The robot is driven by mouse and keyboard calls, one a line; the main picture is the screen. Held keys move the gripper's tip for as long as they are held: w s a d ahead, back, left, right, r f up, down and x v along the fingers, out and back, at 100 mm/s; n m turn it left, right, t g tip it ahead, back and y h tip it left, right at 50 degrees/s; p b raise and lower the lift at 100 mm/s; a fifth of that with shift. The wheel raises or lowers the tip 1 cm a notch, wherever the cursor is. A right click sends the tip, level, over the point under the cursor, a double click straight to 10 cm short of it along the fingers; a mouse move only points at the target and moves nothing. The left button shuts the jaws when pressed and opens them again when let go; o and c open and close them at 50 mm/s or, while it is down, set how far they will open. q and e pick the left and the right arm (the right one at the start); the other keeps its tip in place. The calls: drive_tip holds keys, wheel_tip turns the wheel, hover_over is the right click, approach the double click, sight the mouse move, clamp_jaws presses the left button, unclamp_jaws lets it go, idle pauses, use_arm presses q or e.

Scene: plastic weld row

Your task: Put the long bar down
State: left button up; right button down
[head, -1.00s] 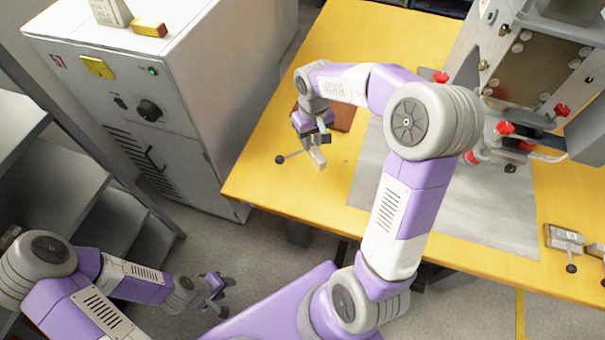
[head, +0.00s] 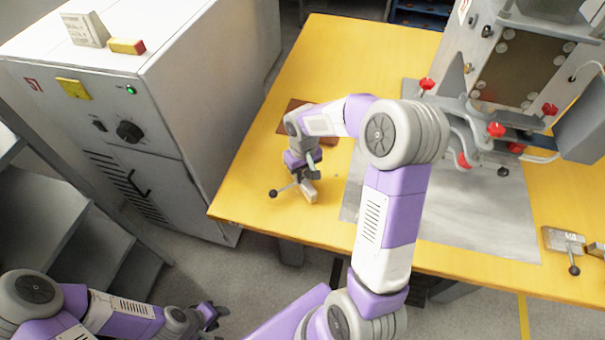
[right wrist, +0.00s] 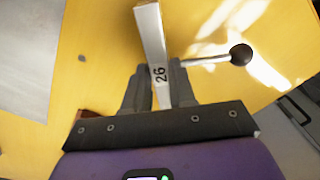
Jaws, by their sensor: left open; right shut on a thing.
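The long bar is a pale metal bar (head: 309,193), marked "26" in the right wrist view (right wrist: 150,35). My right gripper (head: 305,172) is shut on it above the left part of the yellow table. In the right wrist view its fingers (right wrist: 158,78) lie on both sides of the bar near the mark. A thin rod with a dark ball knob (right wrist: 240,55) sticks out sideways by the fingers. I cannot tell whether the bar touches the table. My left gripper (head: 213,316) is open and empty, low beside the table, over the floor.
A brown board (head: 296,112) lies behind my right gripper. A grey sheet (head: 490,215) covers the table's middle, before the machine (head: 515,70) with red knobs. Another metal piece with a ball lever (head: 563,240) lies at right. A grey cabinet (head: 130,150) stands left of the table.

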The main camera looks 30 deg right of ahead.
drive_tip(key=c, duration=1.4)
unclamp_jaws()
drive_tip(key=shift+f, duration=0.2)
drive_tip(key=o, duration=0.5)
drive_tip(key=shift+r, duration=0.1)
wheel_tip(320, 180, up, 12)
drive_tip(key=p, duration=0.4)
drive_tip(key=shift+r, duration=0.15)
